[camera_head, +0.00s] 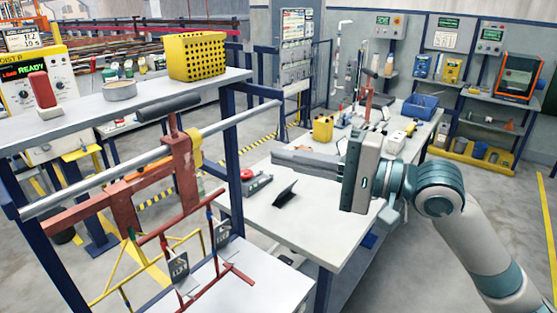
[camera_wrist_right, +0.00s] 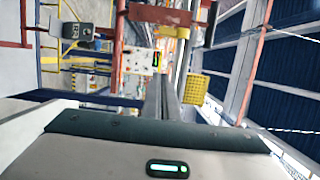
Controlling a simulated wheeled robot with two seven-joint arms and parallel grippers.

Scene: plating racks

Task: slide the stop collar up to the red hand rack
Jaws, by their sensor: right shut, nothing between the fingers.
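The red hand rack (camera_head: 183,170) hangs on a horizontal steel bar (camera_head: 100,183), with a dark cylindrical grip (camera_head: 163,107) on top. The yellow stop collar (camera_head: 196,147) sits on the bar just right of the rack's upright, appearing against it; any small gap cannot be told. My right gripper (camera_head: 275,158) is right of the collar, apart from it, with its fingers shut and empty, pointing left. In the right wrist view the shut fingers (camera_wrist_right: 163,95) point toward the rack (camera_wrist_right: 160,14) and its dark grip (camera_wrist_right: 210,24). My left gripper is not in view.
A shelf (camera_head: 70,130) above the bar holds a yellow perforated basket (camera_head: 197,56), a round tin (camera_head: 120,90) and a red block (camera_head: 42,89). Blue posts (camera_head: 234,170) support it. A white workbench (camera_head: 300,215) lies below my right gripper. Small tagged parts (camera_head: 180,270) hang below the rack.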

